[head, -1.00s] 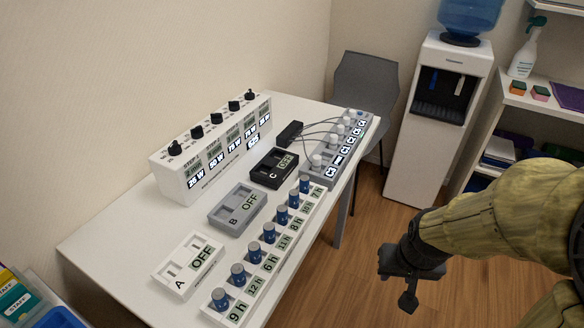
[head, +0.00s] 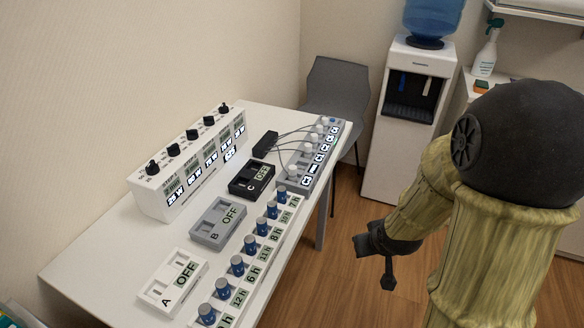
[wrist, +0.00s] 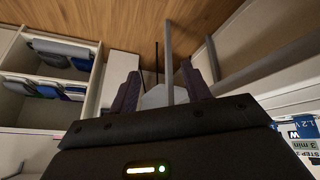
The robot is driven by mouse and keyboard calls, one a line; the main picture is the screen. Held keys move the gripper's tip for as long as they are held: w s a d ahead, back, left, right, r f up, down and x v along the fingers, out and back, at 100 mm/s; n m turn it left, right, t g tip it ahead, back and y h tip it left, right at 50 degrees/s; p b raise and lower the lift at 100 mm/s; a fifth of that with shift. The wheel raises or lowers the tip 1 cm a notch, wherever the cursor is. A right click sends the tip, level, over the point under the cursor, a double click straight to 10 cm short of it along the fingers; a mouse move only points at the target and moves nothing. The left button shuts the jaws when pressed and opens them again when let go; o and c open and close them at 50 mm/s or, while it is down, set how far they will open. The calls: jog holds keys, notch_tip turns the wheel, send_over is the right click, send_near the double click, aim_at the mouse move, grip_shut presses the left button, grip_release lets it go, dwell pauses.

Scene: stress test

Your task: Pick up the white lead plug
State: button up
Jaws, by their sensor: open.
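Several white plugs (head: 314,137) sit in a row on the grey strip (head: 298,184) at the far right end of the table. Thin dark leads run from some of them to a small black box (head: 265,144); which single plug is meant I cannot tell. My gripper (head: 377,262) hangs over the floor, right of the table and apart from the strip. In the wrist view my gripper (wrist: 160,88) is open, its two dark fingers spread with nothing held between them. No plug can be made out in the wrist view.
The white table (head: 90,262) also bears a white dial unit (head: 190,165), devices A (head: 173,281), B (head: 217,222) and C (head: 252,178), and a row of blue knobs (head: 249,246). A grey chair (head: 337,88) and a water dispenser (head: 408,120) stand behind. Floor beside the table is clear.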

jog(key=w+a+n+t+y+p, duration=0.4)
jog(key=w+a+y+p, duration=0.1)
jog(key=w+p, duration=0.15)
notch_tip(320, 180, up, 6)
jog(key=s+a+t+y+p, duration=0.2)
jog(key=a+t+y+p, duration=0.1)
jog(key=t+y+p, duration=0.1)
jog(key=shift+s+n+y, duration=0.3)
jog(key=shift+s+y, duration=0.1)
jog(key=shift+y, duration=0.5)
jog(key=p, duration=0.3)
send_near(295, 173)
jog(key=x, duration=0.3)
jog(key=shift+w+a, duration=0.3)
jog(key=shift+p+x, duration=0.5)
jog(key=shift+x, duration=2.1)
